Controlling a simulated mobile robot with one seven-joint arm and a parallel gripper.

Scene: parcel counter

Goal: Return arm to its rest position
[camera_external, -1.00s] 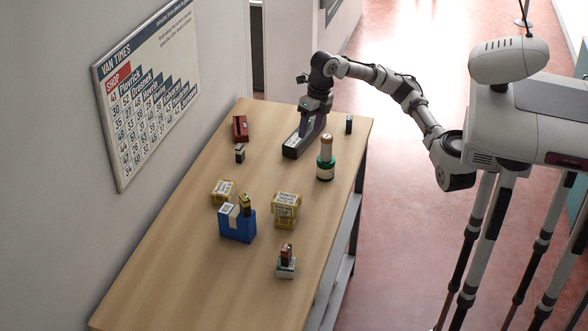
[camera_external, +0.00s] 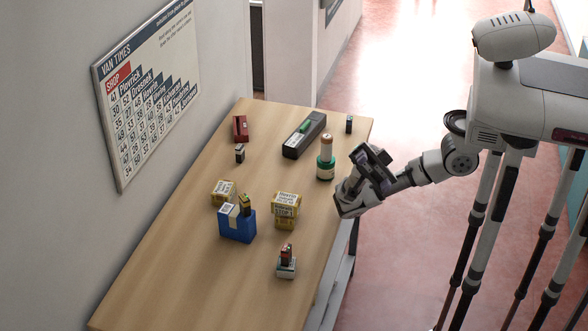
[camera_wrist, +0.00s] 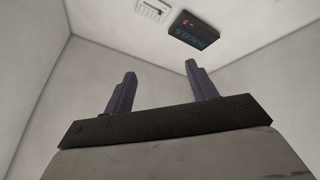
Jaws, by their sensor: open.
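My gripper (camera_external: 372,160) is in the air beside the right edge of the wooden counter (camera_external: 180,260), with the arm folded back toward my body. In the wrist view my gripper (camera_wrist: 160,88) shows two purple-grey fingers set apart with nothing between them. They point up toward the ceiling and walls. A long dark grey device (camera_external: 305,135) lies at the far end of the counter with a green item (camera_external: 305,126) on its top. My gripper is apart from it.
Near my gripper stands a green and white cylinder (camera_external: 325,168) with a brown-topped piece. Yellow boxes (camera_external: 286,210), a blue box (camera_external: 238,226), a small stamp-like item (camera_external: 286,262), a red object (camera_external: 240,128) and small dark items (camera_external: 349,124) stand on the counter. The near-left counter is clear.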

